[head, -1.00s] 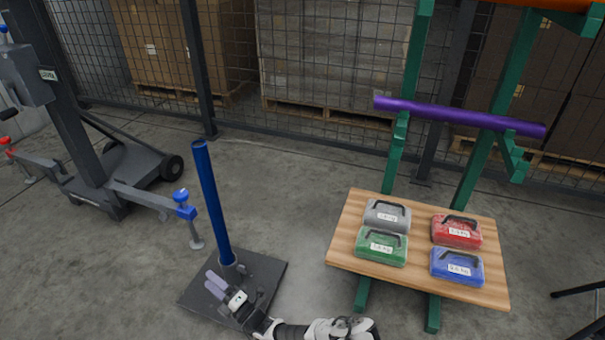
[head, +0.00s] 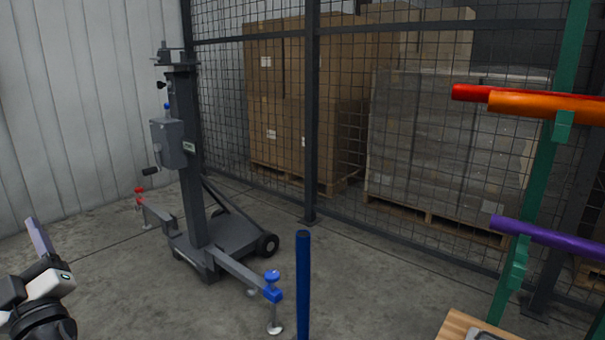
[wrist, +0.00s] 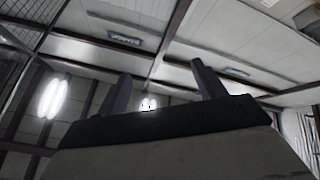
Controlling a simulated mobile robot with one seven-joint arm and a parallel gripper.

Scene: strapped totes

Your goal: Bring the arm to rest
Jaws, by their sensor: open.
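My gripper (head: 40,238) is at the lower left of the head view, with a purple-grey finger pointing up. In the wrist view my gripper (wrist: 157,90) shows two fingers spread apart, with nothing between them. Behind them is only the ceiling with its lights. The gripper is open and empty, held up clear of the blue post (head: 303,285) and of the grey lift (head: 190,170). Most of my arm is outside the head view.
The wheeled lift stands left of centre, with a blue-knobbed leg (head: 272,290) reaching forward. A green rack (head: 540,190) with red, orange and purple tubes is at right. A wooden table corner (head: 458,328) shows below it. A mesh fence (head: 312,120) closes the back.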

